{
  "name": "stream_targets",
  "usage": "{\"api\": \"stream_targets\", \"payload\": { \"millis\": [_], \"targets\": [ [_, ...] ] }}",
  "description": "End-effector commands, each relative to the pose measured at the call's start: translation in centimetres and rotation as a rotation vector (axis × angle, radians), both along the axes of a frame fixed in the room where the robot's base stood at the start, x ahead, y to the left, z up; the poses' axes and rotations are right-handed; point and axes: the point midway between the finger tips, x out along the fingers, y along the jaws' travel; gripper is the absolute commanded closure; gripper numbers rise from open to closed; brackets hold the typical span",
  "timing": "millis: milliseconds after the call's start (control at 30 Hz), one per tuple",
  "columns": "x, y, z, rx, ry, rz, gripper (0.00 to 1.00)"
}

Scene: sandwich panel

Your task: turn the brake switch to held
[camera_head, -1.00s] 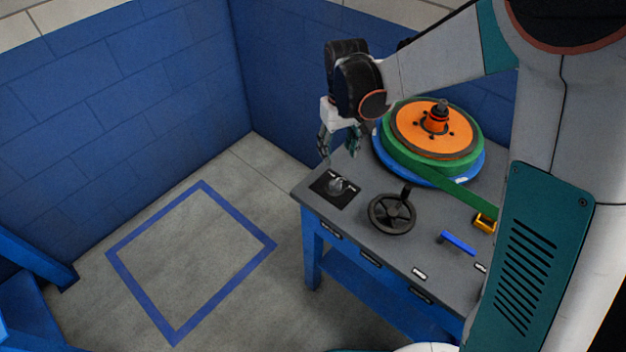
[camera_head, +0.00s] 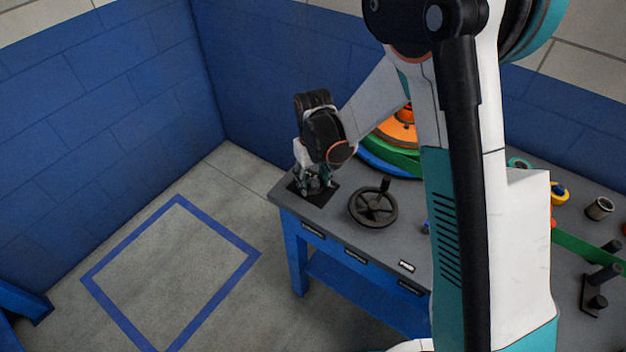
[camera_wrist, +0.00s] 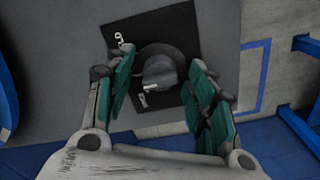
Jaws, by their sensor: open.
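The brake switch (camera_wrist: 158,68) is a round grey knob on a black square plate (camera_wrist: 182,25) with small white markings. In the wrist view it lies between my two teal fingers, which are apart, one on each side of it. Whether they touch it cannot be told. In the head view my gripper (camera_head: 316,184) points down over the black plate (camera_head: 322,197) at the left corner of the grey bench, and hides the switch. My gripper is open and holds nothing.
A black handwheel (camera_head: 372,207) with an upright handle stands right of the plate. Behind it is an orange and green reel (camera_head: 396,133), partly hidden by my arm. A blue floor square (camera_head: 247,244) lies left of the bench.

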Motion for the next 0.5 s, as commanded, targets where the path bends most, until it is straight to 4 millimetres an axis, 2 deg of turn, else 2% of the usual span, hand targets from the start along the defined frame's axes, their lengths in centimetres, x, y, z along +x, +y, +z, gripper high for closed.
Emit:
{"api": "stream_targets", "payload": {
  "millis": [233, 400, 433, 500],
  "targets": [
    [0.00, 0.00, -0.01, 0.000, 0.000, 0.000, 0.52],
    [0.01, 0.00, 0.00, 0.000, 0.000, 0.000, 0.90],
    [0.01, 0.00, -0.01, 0.000, 0.000, 0.000, 0.95],
    [0.01, 0.00, 0.00, 0.000, 0.000, 0.000, 0.95]
  ]
}}
